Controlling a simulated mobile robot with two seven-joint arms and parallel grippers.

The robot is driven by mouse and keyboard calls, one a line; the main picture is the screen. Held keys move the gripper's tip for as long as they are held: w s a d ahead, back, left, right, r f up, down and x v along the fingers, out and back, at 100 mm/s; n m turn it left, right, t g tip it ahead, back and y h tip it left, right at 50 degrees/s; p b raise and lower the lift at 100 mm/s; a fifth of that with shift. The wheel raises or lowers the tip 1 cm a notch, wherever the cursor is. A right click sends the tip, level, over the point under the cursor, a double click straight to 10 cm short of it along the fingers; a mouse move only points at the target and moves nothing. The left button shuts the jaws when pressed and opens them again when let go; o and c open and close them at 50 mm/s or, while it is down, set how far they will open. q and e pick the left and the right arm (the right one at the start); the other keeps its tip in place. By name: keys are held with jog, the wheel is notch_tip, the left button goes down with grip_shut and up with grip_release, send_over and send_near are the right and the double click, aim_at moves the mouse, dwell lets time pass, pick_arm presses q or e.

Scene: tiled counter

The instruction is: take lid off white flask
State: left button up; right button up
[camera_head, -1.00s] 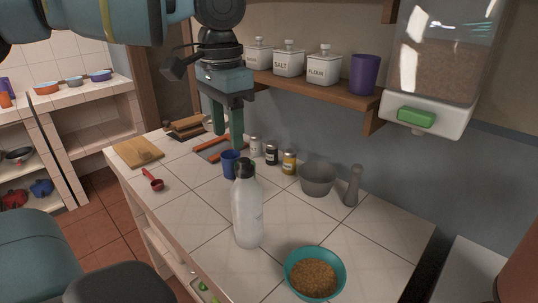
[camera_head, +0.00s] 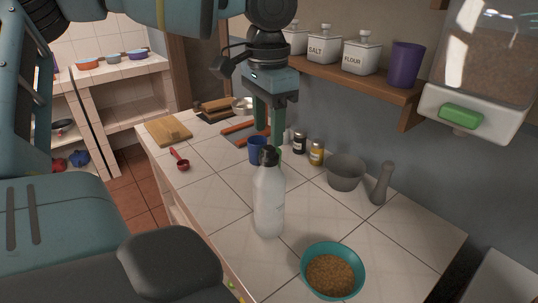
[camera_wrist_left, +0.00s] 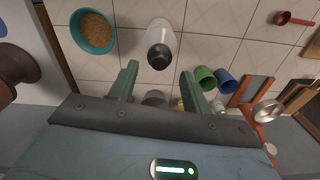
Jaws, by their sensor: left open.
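The white flask (camera_head: 269,203) stands upright on the tiled counter (camera_head: 225,205), with its black lid (camera_head: 269,156) on top. In the left wrist view the flask (camera_wrist_left: 160,28) and its lid (camera_wrist_left: 158,57) show from above. My left gripper (camera_head: 271,143) is open and empty, fingers pointing down. In the head view its fingertips overlap the lid's top edge; the exact gap is unclear. In the wrist view the lid appears just beyond the space between the fingertips (camera_wrist_left: 158,72), not clasped. My right gripper is not in view.
A blue cup (camera_head: 257,151) and a green cup (camera_wrist_left: 205,79) stand close together near the flask. A teal bowl of grain (camera_head: 333,270) is in front. A grey mortar (camera_head: 345,172) and small jars (camera_head: 316,153) stand behind. The shelf (camera_head: 365,80) and dispenser (camera_head: 470,110) hang above.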

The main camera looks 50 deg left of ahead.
aim_at(269, 147)
pick_arm(q)
notch_tip(269, 147, down, 4)
jog(key=shift+w+f, duration=0.1)
jog(key=shift+w, duration=0.05)
jog(key=c, duration=1)
